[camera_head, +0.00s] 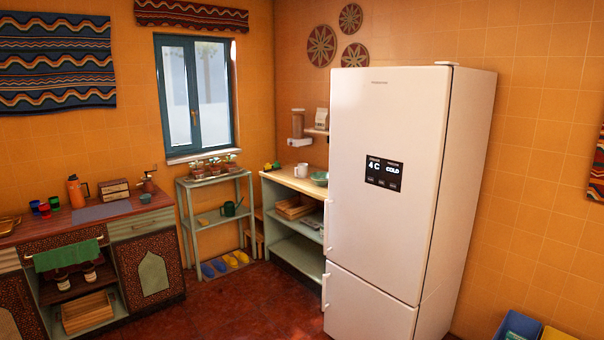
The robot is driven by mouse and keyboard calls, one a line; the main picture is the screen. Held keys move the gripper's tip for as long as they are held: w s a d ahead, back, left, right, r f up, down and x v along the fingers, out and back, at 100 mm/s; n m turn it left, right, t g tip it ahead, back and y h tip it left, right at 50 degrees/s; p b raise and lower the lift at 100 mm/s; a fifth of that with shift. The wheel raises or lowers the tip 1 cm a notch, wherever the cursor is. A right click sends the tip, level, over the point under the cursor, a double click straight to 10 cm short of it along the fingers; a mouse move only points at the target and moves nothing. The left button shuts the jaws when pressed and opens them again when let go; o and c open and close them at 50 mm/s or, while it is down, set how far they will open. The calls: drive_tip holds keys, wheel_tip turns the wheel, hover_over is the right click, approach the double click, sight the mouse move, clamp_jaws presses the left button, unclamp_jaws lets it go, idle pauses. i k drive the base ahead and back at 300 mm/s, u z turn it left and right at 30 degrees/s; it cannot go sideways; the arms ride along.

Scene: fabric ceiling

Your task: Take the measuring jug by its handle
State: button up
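I cannot make out a measuring jug for certain. A small white cup-like vessel (301,170) stands on the light wooden counter (285,178) left of the fridge; it is too small to tell whether it is a jug or a mug. An orange jug-like flask (76,191) stands upright on the left worktop (60,226). My gripper is not in view.
A tall white fridge (345,225) stands right of the counter and hides part of it. A green shelf rack (215,190) holds plants and a watering can (232,208). Blue and yellow slippers (222,265) lie below. The red floor (240,310) in front is clear.

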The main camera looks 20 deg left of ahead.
sight(302, 168)
drive_tip(key=z, duration=1.25)
drive_tip(key=k, duration=0.1)
drive_tip(key=u, duration=2.8)
drive_tip(key=i, duration=3.25)
drive_tip(key=u, duration=0.05)
